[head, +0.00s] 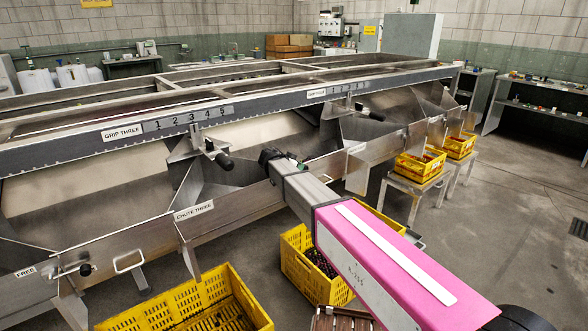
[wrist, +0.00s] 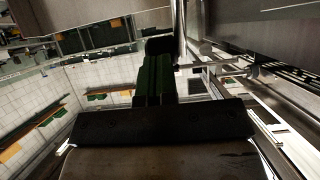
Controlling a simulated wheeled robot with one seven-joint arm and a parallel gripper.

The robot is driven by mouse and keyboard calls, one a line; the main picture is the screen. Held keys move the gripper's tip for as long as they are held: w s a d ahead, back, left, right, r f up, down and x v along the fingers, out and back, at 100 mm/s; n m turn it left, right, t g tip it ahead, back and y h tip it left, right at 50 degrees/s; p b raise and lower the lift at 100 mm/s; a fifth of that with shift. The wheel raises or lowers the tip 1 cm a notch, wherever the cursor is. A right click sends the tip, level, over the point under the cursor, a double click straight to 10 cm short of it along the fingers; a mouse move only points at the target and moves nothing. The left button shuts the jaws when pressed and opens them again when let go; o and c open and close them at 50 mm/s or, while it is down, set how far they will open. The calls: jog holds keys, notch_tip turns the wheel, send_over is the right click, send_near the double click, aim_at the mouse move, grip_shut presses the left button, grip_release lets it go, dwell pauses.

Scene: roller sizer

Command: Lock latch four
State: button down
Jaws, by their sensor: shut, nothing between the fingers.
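My arm reaches in from the lower right in the head view, and my gripper (head: 268,157) is at the front of the steel sizer (head: 90,258), between the "CHUTE THREE" plate (head: 193,210) and a smaller plate (head: 355,148) to its right. My gripper also shows in the wrist view (wrist: 158,48), its dark fingers together and empty. A metal rod fitting (wrist: 225,68) lies just right of the fingertips; I cannot tell if they touch. No latch is readably marked four. A latch with a dark knob (head: 86,270) sits beside the "FREE" plate (head: 26,271).
A black-handled lever (head: 223,160) stands out under the numbered scale (head: 188,119), left of my gripper. Another handle (head: 372,115) is further right. Yellow crates (head: 245,300) stand below on the floor, and more sit on metal stands (head: 418,188).

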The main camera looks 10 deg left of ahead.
jog(key=shift+w+d+f+g+y, duration=0.3)
jog(key=shift+w+d+g+y, duration=0.15)
jog(key=shift+w+g, duration=0.1)
jog(key=shift+w+d+f+g+y, duration=0.3)
jog(key=shift+w+g+y, duration=0.15)
jog(key=shift+g, duration=0.1)
jog(key=f+g+y, duration=0.1)
jog(key=w+d+f+g+y, duration=0.1)
jog(key=shift+w+d+g, duration=0.2)
jog(key=shift+w+g, duration=0.1)
jog(key=shift+g, duration=0.1)
jog(key=g+y, duration=0.1)
jog(key=f+g+y, duration=0.1)
jog(key=d+f+g+y, duration=0.1)
jog(key=shift+w+f+g, duration=0.25)
jog(key=shift+w+g, duration=0.05)
jog(key=shift+w, duration=0.1)
jog(key=shift+s+f, duration=0.1)
jog(key=r, duration=0.4)
jog(key=s+a+r, duration=0.1)
jog(key=r, duration=0.4)
jog(key=s+a+r, duration=0.1)
jog(key=r, duration=0.4)
jog(key=shift+s+a, duration=0.2)
